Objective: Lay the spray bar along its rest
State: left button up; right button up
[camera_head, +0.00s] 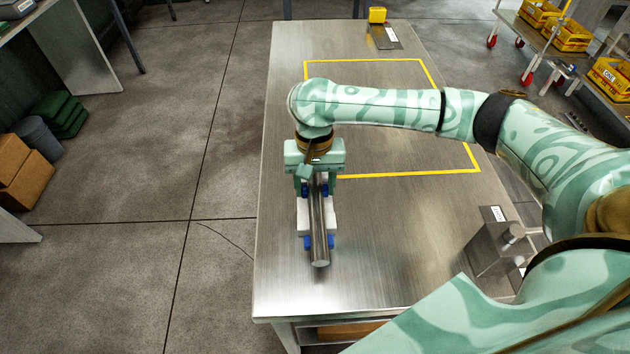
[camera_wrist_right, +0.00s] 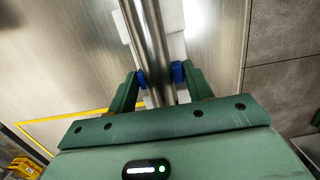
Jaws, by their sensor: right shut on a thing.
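The spray bar (camera_head: 319,232) is a bright steel cylinder, pointing toward the front edge of the table. My right gripper (camera_head: 315,190) is shut on it near its far part, from above. In the right wrist view, the bar (camera_wrist_right: 146,35) runs between the blue-padded fingertips (camera_wrist_right: 160,76). The rest (camera_head: 303,214) is a white block with blue pieces, directly under the bar and roughly lined up with it. It shows as white edges beside the bar in the wrist view (camera_wrist_right: 177,46). Whether the bar touches the rest is hidden. My left gripper is out of view.
The steel table (camera_head: 400,270) has a yellow-taped rectangle (camera_head: 408,174) behind the rest, partly under my arm. A metal block with a knob (camera_head: 492,248) stands at the right. A yellow item (camera_head: 377,15) is at the far edge. The table's left edge is close to the rest.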

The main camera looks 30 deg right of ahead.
jog(key=shift+f, duration=0.75)
jog(key=o, duration=1.5)
jog(key=shift+c, duration=0.2)
